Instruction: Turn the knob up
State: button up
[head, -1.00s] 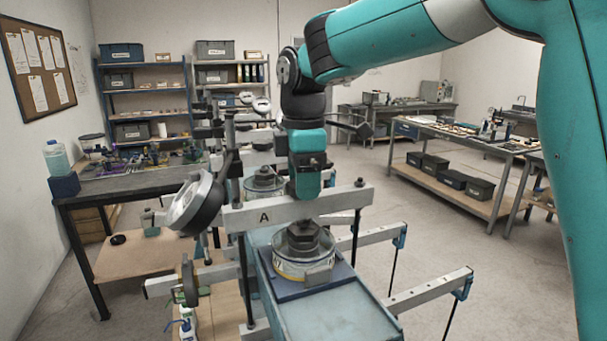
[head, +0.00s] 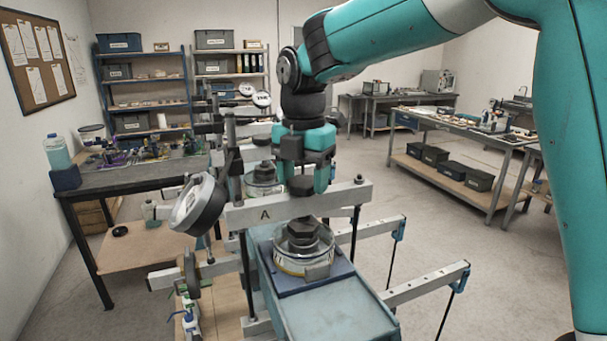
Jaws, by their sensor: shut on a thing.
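My gripper (head: 304,188) points down over the pale lever beam marked A (head: 262,213). Its two teal fingers stand left and right of a small dark piece (head: 301,186), which seems to be the knob on top of the beam. The gripper is shut on it; the fingers hide much of its outline. Below the beam, a dark stepped block (head: 303,233) sits in a round clear-walled cell (head: 290,262) on a blue plate. I cannot see any mark that tells the knob's turn.
A round dial gauge (head: 199,204) hangs close left of the beam. Upright posts and other lever arms (head: 430,285) stand around the frame. A bench with bottles (head: 57,152) is at left, and a workbench (head: 465,135) at right. Open floor lies to the right.

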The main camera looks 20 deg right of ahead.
jog(key=shift+n, duration=0.6)
jog(key=o, duration=0.9)
notch_tip(320, 180, up, 18)
jog(key=shift+f+b, duration=0.25)
jog(key=shift+b, duration=0.25)
jog(key=m+b, duration=0.3)
jog(key=m, duration=0.2)
send_near(304, 181)
jog(key=s+f, duration=0.1)
jog(key=s, duration=0.3)
jog(key=s+a+f+m+y+b, duration=0.1)
jog(key=s+f+m, duration=0.4)
jog(key=s+f, duration=0.2)
jog(key=s+a+f+m+y+b, duration=0.1)
jog(key=s+a+f+m+b, duration=0.1)
jog(key=s+f+m, duration=0.3)
jog(key=s+a+f+m+y+b, duration=0.1)
jog(key=s+f+m+y+b, duration=0.1)
jog(key=s+f+m, duration=0.3)
jog(key=shift+s+a+f, duration=0.15)
jog(key=shift+s+f, duration=0.8)
jog(key=shift+f, duration=0.15)
jog(key=shift+s+a+f, duration=0.1)
jog(key=shift+s+f, duration=0.8)
jog(key=shift+f, duration=0.15)
